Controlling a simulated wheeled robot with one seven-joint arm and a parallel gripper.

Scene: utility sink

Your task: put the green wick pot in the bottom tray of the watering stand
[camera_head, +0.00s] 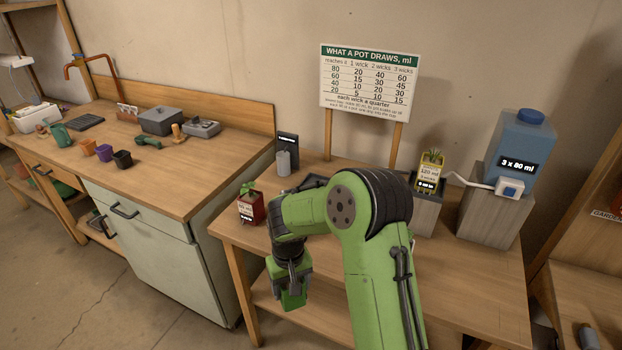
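My arm reaches across the front of the right-hand table, and my gripper (292,290) hangs pointing down in front of the table edge. Green blocky shapes show at its end; I cannot tell whether they are the green wick pot or my own gripper, nor whether its fingers are open. No other green pot is clearly visible. A dark tray (314,181) on the table is partly hidden behind my arm. A yellow pot with a plant (431,178) sits on a grey block (427,217), joined by a white tube to a blue tank (521,145).
A red pot with a seedling (251,209) stands at the table's left front. A grey cylinder (283,163) and dark card (288,142) stand behind. A chart sign (369,82) rises at the back. Small pots (104,152) stand on the left counter. The table's right front is clear.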

